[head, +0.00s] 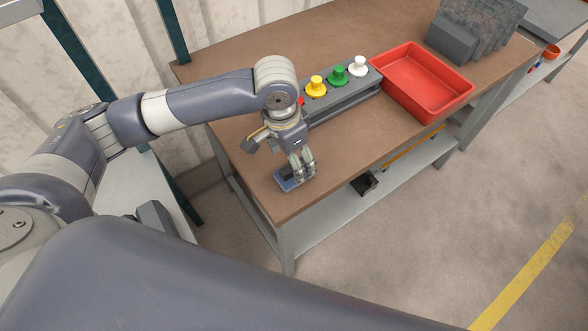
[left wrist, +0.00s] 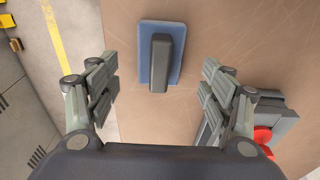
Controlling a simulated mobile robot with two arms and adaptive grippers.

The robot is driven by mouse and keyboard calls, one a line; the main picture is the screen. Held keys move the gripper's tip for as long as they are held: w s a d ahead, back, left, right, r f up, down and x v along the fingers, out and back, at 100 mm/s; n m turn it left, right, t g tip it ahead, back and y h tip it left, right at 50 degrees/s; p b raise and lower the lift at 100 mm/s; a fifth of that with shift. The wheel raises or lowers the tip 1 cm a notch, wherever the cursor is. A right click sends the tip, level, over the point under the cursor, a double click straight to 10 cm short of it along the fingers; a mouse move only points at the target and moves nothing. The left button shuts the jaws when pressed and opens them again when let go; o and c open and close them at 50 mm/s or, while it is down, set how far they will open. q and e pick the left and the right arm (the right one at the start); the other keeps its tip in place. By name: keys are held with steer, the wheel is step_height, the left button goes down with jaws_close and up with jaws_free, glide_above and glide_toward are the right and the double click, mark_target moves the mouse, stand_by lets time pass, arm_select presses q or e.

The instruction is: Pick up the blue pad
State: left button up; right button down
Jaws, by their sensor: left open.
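The blue pad (head: 285,183) lies flat near the front left corner of the brown table (head: 400,130). In the left wrist view the blue pad (left wrist: 146,55) shows a dark raised grip along its middle, centred between my fingers and a little ahead of them. My left gripper (head: 302,168) is just above the pad, pointing down. In the left wrist view my left gripper (left wrist: 161,85) is open, with one finger on each side and nothing between them. In the head view the fingers hide part of the pad. My right gripper is not in view.
A grey box with yellow (head: 316,86), green (head: 338,75) and white (head: 358,66) knobs stands behind the gripper. A red tray (head: 440,97) is right of it. Dark grey plates (head: 478,30) stand farther back. The table's front edge is close to the pad.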

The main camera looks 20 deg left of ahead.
arm_select(q)
steer(key=f, duration=0.2)
steer(key=f+p, duration=0.1)
steer(key=f, duration=0.2)
steer(key=shift+w+d, duration=0.2)
steer(key=shift+r, duration=0.1)
steer(key=c, duration=1.1)
